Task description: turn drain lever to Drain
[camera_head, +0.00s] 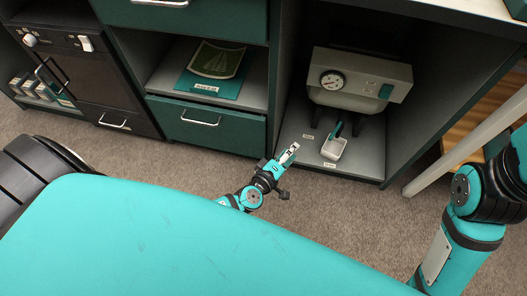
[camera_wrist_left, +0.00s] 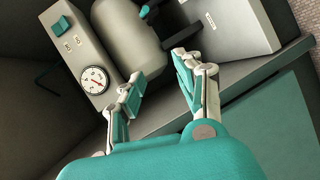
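A grey device with a round gauge (camera_head: 332,80) stands in the open right bay of the cabinet. Its grey tank shows in the left wrist view (camera_wrist_left: 128,38). A short teal lever (camera_head: 338,129) sticks up below the tank, above a small white cup (camera_head: 333,149). In the left wrist view a bit of teal (camera_wrist_left: 145,12), perhaps the lever, shows beyond the fingers. My left gripper (camera_head: 291,153) is at the front edge of the bay, left of the cup. Its fingers (camera_wrist_left: 158,72) are apart with nothing between them. My right gripper is out of view; only its arm shows.
Small labels lie on the bay floor (camera_head: 360,158), too small to read. The device has a teal button (camera_head: 385,92). A teal booklet (camera_head: 212,72) lies on the shelf to the left, above a closed drawer (camera_head: 205,124). A pale leg (camera_head: 470,145) stands at the right.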

